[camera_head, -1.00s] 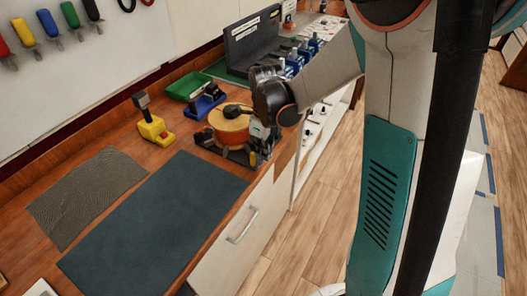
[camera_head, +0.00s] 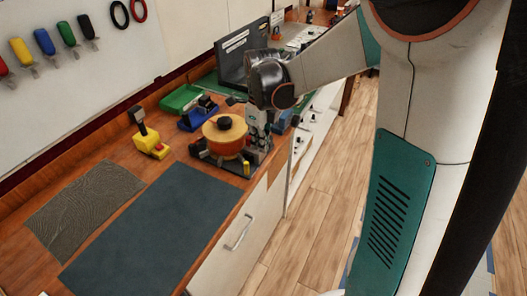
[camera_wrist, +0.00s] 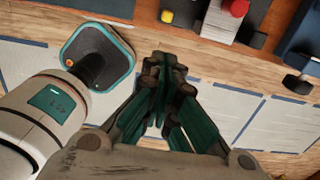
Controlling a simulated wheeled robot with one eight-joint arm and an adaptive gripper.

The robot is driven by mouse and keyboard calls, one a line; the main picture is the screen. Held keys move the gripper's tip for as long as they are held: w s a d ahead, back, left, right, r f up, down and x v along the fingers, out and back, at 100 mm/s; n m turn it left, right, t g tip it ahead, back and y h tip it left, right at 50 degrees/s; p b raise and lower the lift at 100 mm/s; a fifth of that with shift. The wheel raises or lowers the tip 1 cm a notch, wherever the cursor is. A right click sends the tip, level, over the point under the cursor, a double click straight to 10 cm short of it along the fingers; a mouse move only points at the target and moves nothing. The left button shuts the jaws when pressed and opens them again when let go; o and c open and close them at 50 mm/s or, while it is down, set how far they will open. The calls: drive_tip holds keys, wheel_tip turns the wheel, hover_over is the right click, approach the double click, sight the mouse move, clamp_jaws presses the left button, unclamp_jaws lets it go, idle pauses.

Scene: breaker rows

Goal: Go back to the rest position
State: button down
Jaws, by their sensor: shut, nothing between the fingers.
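My gripper (camera_head: 257,138) hangs from the dark wrist at the bench's front edge, just right of the orange round piece (camera_head: 226,137) with a black knob. In the head view it is small and partly lost against the dark parts, so I cannot tell how near it is to that piece. In the wrist view my gripper (camera_wrist: 162,62) has its teal fingers together with nothing between them.
A dark upright case (camera_head: 243,50) stands behind my wrist. Wood floor (camera_head: 320,190) is clear right of the bench.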

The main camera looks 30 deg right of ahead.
drive_tip(key=shift+w+a+r, duration=0.15)
drive_tip(key=shift+w+r, duration=0.1)
drive_tip(key=shift+r, duration=0.4)
drive_tip(key=s+a+r+n+t+b, duration=0.1)
drive_tip(key=s+a+r+n+t, duration=0.2)
drive_tip(key=s+n, duration=0.6)
drive_tip(key=s+a+r+n+t+b, duration=0.1)
drive_tip(key=s+a+r+n+t, duration=0.2)
drive_tip(key=s+n, duration=0.6)
drive_tip(key=shift+s+r+n+t, duration=0.2)
drive_tip(key=shift+s+n+t, duration=0.15)
drive_tip(key=shift+n, duration=5.05)
